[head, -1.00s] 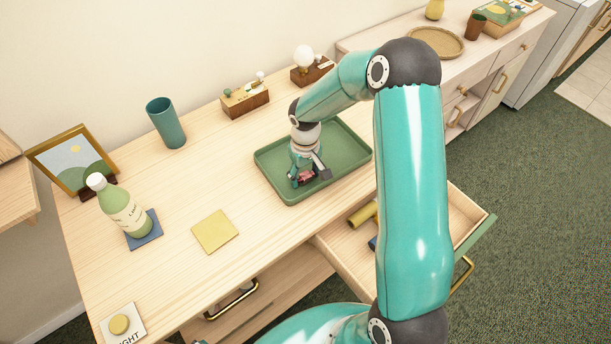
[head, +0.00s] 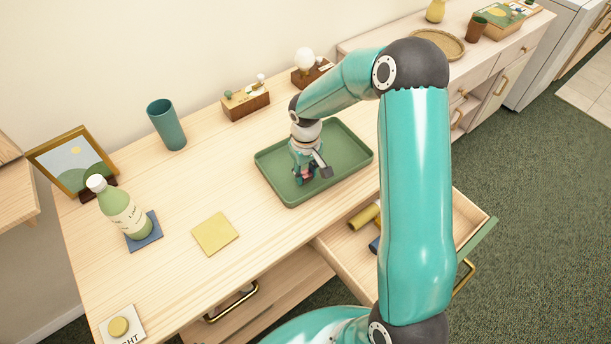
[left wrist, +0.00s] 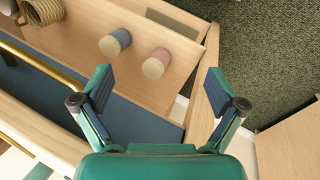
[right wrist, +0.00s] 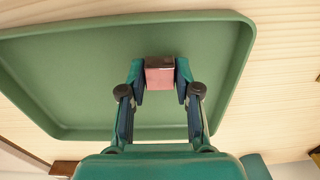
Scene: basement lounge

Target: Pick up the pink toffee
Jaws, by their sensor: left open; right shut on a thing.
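The pink toffee (right wrist: 159,76) is a small block with a pink face and a darker brownish top. In the right wrist view it sits between the fingertips of my right gripper (right wrist: 160,70), which is shut on it from both sides. In the head view the right gripper (head: 306,174) points down into the green tray (head: 341,183), and only a little pink shows between its fingers. I cannot tell whether the toffee still touches the tray floor. My left gripper (left wrist: 158,82) is open and empty in the left wrist view, and out of the head view.
An open drawer (head: 340,244) with cylinders juts out in front of the desk. A yellow square (head: 215,233), a bottle (head: 123,208) on a blue coaster, a picture frame (head: 72,163) and a teal cup (head: 166,124) stand left of the tray. Bare wood surrounds the tray's left side.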

